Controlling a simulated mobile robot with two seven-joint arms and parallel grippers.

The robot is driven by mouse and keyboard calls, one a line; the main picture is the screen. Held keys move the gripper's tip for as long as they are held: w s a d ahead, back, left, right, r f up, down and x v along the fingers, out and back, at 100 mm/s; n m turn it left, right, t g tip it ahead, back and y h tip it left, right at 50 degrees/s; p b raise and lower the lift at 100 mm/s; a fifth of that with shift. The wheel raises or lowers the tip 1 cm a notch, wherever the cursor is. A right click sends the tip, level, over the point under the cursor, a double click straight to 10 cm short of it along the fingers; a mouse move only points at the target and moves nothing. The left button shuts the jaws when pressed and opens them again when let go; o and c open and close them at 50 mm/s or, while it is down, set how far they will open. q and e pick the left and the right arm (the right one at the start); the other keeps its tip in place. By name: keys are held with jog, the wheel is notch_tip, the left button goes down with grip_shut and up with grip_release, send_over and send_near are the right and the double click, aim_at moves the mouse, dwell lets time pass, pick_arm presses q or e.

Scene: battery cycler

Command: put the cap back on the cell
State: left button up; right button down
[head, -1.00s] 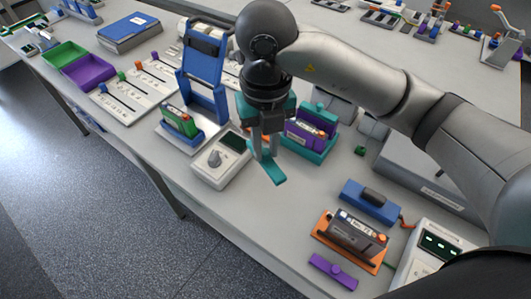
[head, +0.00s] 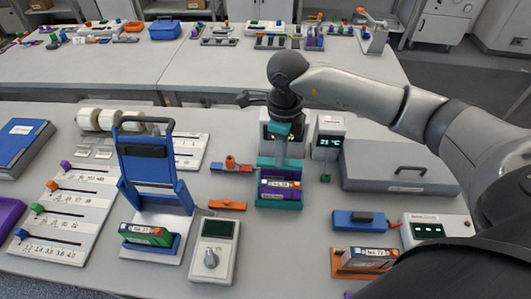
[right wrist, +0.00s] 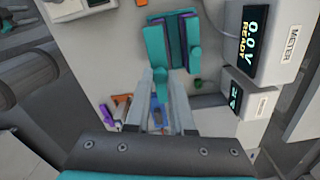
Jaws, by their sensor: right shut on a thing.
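A purple cell (head: 280,192) with a pale label stands in a teal holder (head: 279,205) at the middle of the table. My right gripper (head: 281,152) is over the back of this holder, pointing down. It is shut on a teal cap (right wrist: 160,82), which shows between the fingertips (right wrist: 164,108) in the right wrist view. In the head view the cap's lower edge merges with the teal behind the cell, so I cannot tell whether it touches. A teal clamp-like block (right wrist: 172,42) shows beyond the fingertips in the right wrist view. My left gripper is not in view.
A display box (head: 328,137) stands close behind. A grey case (head: 400,165), a blue block (head: 359,221) and an orange tray (head: 338,263) are on the right.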

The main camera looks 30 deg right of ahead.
jog(key=shift+d, duration=0.2)
jog(key=shift+d+f, duration=0.1)
jog(key=shift+f+b, duration=0.35)
jog(key=shift+f, duration=0.05)
jog(key=shift+f+b, duration=0.5)
jog(key=shift+f, duration=0.2)
notch_tip(320, 180, down, 4)
jog(key=b, duration=0.3)
jog(key=shift+f+b, duration=0.4)
jog(key=shift+f, duration=0.1)
pick_arm(q)
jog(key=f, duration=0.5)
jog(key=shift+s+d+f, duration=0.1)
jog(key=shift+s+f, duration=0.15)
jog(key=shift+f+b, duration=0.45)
jog(key=shift+b, duration=0.05)
pick_arm(e)
jog(key=shift+f, duration=0.2)
